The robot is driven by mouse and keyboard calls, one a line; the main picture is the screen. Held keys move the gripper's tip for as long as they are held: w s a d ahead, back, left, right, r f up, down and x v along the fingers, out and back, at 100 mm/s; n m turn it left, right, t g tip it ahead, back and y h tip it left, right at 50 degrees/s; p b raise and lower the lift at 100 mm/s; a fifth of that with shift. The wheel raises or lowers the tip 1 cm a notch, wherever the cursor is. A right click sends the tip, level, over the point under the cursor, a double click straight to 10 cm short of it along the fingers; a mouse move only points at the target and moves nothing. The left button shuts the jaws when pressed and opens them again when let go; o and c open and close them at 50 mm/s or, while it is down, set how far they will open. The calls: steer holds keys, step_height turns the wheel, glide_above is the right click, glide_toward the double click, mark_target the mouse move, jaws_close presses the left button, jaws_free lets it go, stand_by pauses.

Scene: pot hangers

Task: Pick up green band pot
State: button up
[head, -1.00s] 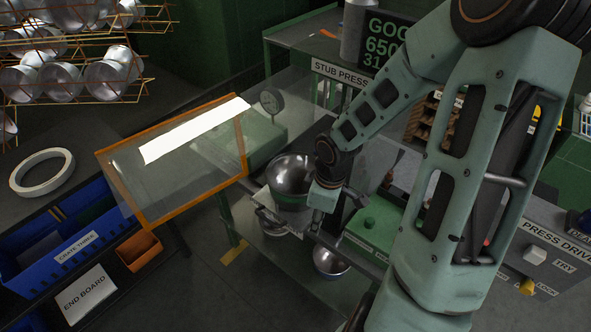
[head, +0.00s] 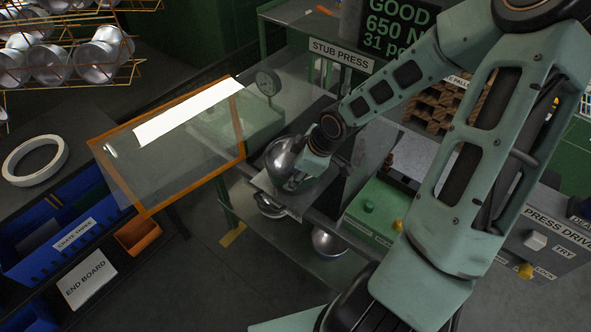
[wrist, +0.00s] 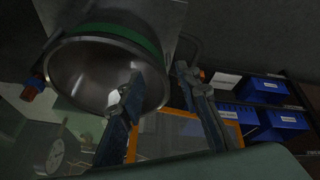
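The green band pot (head: 280,157) is a shiny metal pot at the grey ledge in the middle of the head view. It looks tilted there, and its band is hidden. In the wrist view the pot (wrist: 95,72) fills the upper left, its mouth toward the camera and the green band around its outside. My gripper (head: 303,176) is at the pot's right side. In the wrist view my gripper's (wrist: 158,78) fingers stand apart: one shows in front of the pot's mouth, the other beyond its right rim. Whether either finger touches the pot is not clear.
A clear guard panel with an orange frame (head: 241,148) stands left of the pot. Other metal bowls (head: 328,242) sit on the lower shelf. A dial gauge (head: 268,82) is behind. The green press box (head: 378,207) is close on the right.

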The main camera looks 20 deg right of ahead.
steer(key=shift+b+x, duration=1.15)
steer(key=shift+x, duration=1.6)
steer(key=shift+w+a, duration=0.1)
steer(key=shift+r, duration=0.1)
steer(key=shift+c, duration=0.3)
jaws_close()
steer(key=shift+w, duration=0.1)
